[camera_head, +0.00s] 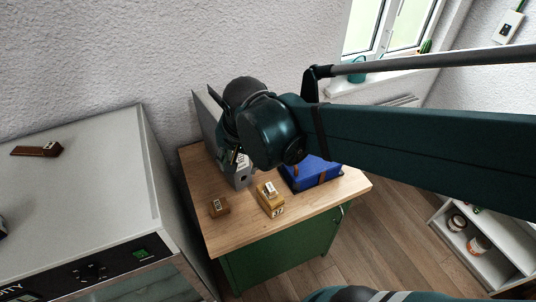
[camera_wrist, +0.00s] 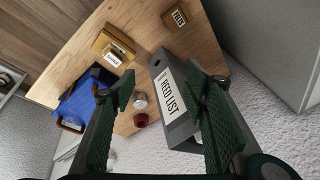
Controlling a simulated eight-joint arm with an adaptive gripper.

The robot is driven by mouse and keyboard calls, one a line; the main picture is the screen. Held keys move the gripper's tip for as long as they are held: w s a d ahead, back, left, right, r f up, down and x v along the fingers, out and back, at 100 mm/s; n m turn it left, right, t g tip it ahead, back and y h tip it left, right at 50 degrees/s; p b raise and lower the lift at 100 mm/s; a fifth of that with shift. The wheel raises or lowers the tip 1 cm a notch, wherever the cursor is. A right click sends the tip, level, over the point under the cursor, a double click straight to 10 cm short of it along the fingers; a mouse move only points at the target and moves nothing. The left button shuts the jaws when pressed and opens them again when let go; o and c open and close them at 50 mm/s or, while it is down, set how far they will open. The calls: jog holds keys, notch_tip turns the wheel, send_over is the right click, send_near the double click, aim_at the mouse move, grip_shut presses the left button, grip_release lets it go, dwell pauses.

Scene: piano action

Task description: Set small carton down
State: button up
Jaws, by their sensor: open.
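A small light carton with a printed label (camera_head: 270,188) sits on top of a larger tan block (camera_head: 271,205) on the wooden bench top. In the wrist view the carton (camera_wrist: 114,58) rests on the block (camera_wrist: 104,43) at upper left, apart from my fingers. A small brown labelled box (camera_head: 219,207) stands alone to its left; it also shows in the wrist view (camera_wrist: 175,17). I cannot tell for certain which one the task names. My gripper (camera_wrist: 163,82) is open with nothing held, above the bench near a grey "REED LIST" file (camera_wrist: 172,95). My arm hides part of the file in the head view.
A blue case (camera_head: 318,173) lies right of the block. In the wrist view a white cup (camera_wrist: 139,101) and a red item (camera_wrist: 141,120) are near the file. A grey appliance (camera_head: 85,190) stands at left. The bench's front left (camera_head: 232,236) is clear.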

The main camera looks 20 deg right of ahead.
jog(key=s+d+r+n+t, duration=0.3)
jog(key=s+d+r+n, duration=0.2)
jog(key=s+d+n, duration=0.1)
jog(key=shift+s+d+n, duration=0.2)
jog(key=shift+d+n, duration=0.05)
jog(key=shift+n, duration=0.65)
notch_tip(320, 180, down, 6)
jog(key=b, duration=0.6)
jog(key=shift+r, duration=0.1)
dwell(1.0)
